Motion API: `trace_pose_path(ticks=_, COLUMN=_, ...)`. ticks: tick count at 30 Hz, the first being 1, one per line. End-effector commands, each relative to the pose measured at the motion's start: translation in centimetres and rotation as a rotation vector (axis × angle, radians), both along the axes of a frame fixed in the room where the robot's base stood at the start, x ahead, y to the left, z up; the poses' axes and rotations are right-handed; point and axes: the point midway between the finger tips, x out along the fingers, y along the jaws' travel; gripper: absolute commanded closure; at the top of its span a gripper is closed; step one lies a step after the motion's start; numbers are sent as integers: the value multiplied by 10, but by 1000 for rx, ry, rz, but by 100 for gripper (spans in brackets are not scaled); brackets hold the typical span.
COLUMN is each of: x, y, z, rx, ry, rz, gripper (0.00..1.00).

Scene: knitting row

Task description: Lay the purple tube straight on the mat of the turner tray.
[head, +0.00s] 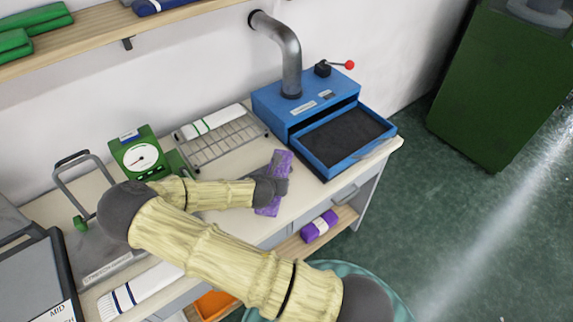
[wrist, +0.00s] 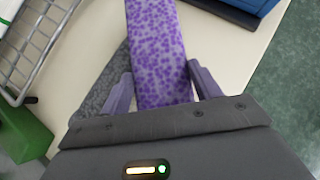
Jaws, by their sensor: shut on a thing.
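The purple tube (head: 281,165) is a long flat mottled purple piece. My gripper (head: 275,188) is shut on it over the bench, left of the turner tray. In the wrist view the tube (wrist: 158,50) runs away from between the two fingers (wrist: 165,90). The turner tray (head: 328,162) is a blue drawer pulled out of a blue box. Its dark mat (head: 343,135) is bare. In the wrist view only a blue corner (wrist: 236,8) shows at the top right, probably the turner. How high the tube is above the bench is hard to tell.
The blue turner box (head: 300,100) carries a grey pipe and a red-knobbed lever. A wire rack (head: 222,140) with a white striped tube and a green dial gauge (head: 140,155) stand to the left. A purple roll (head: 320,226) lies on the shelf below. Bench between rack and tray is clear.

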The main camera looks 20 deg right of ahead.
Motion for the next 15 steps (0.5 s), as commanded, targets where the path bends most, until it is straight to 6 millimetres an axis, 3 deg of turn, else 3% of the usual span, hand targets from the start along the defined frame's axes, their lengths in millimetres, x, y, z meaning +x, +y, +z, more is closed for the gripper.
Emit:
trace_pose_path(ticks=9, x=10, y=2, z=0, rx=5, ry=-1, rz=424, gripper=59)
trace_pose_path(ticks=15, x=10, y=7, z=3, rx=2, ry=1, rz=541, gripper=59)
